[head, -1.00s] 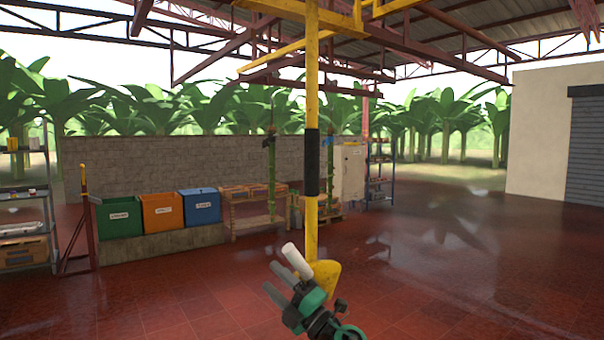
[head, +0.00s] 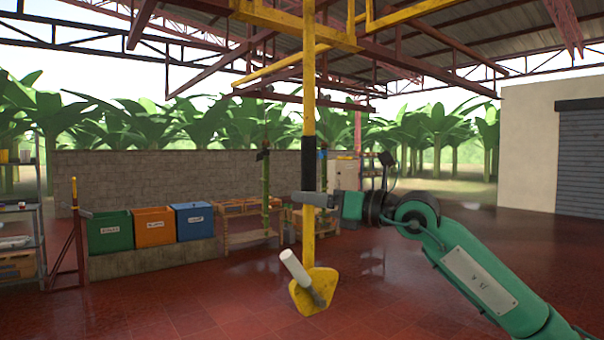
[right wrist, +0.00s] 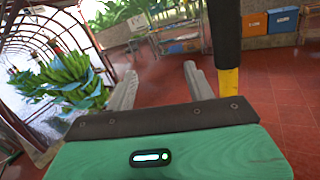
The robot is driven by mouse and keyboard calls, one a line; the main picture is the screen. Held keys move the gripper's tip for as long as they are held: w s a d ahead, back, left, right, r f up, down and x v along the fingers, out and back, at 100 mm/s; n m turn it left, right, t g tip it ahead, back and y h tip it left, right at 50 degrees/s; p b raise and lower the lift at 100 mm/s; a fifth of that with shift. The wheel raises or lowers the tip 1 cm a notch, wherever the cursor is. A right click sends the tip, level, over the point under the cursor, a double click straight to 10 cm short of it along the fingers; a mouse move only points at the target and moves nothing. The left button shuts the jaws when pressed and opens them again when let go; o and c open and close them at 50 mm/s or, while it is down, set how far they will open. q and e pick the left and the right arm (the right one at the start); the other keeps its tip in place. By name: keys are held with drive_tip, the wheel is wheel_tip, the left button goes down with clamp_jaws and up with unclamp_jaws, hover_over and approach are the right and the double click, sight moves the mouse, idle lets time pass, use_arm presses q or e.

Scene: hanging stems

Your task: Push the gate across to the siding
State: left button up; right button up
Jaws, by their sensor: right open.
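A yellow pole (head: 308,95) hangs upright from the overhead yellow framework, with a black sleeve (head: 308,165) partway down. A yellow plate (head: 314,292) with a white cylinder (head: 293,266) is at its foot. I cannot tell which overhead part is the gate or the siding. My right gripper (head: 314,199) points left, its grey fingers crossing in front of the pole just below the sleeve. In the right wrist view the open fingers (right wrist: 160,85) have nothing between them. The sleeve (right wrist: 222,30) stands beside the right finger, outside the jaws; contact is unclear. My left gripper is not in view.
Yellow rails (head: 290,63) run overhead among red trusses. Green (head: 110,232), orange (head: 155,226) and blue (head: 193,221) bins stand by the brick wall. A green stem (head: 265,180) hangs behind. Green bunches (right wrist: 65,80) show in the right wrist view. The red floor right is clear.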

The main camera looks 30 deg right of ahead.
sight(303, 172)
drive_tip(key=s+d+r+m+t+h, duration=0.1)
drive_tip(key=s+d+r+h, duration=0.1)
drive_tip(key=d+r+h, duration=0.45)
drive_tip(key=shift+y, duration=0.85)
drive_tip(key=p+x, duration=0.1)
drive_tip(key=x, duration=0.3)
drive_tip(key=d+f+p+x, duration=0.1)
drive_tip(key=p+x, duration=0.1)
drive_tip(key=x, duration=0.2)
drive_tip(key=f+p+x, duration=0.1)
drive_tip(key=p+x, duration=0.1)
drive_tip(key=x, duration=0.2)
drive_tip(key=shift+w+d, duration=0.3)
drive_tip(key=shift+d, duration=0.05)
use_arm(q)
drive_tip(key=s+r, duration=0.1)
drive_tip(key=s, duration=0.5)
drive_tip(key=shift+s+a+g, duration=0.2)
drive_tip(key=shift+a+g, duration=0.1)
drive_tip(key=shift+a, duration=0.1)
use_arm(e)
drive_tip(key=shift+w+a+f, duration=0.15)
drive_tip(key=shift+w, duration=0.35)
clamp_jaws()
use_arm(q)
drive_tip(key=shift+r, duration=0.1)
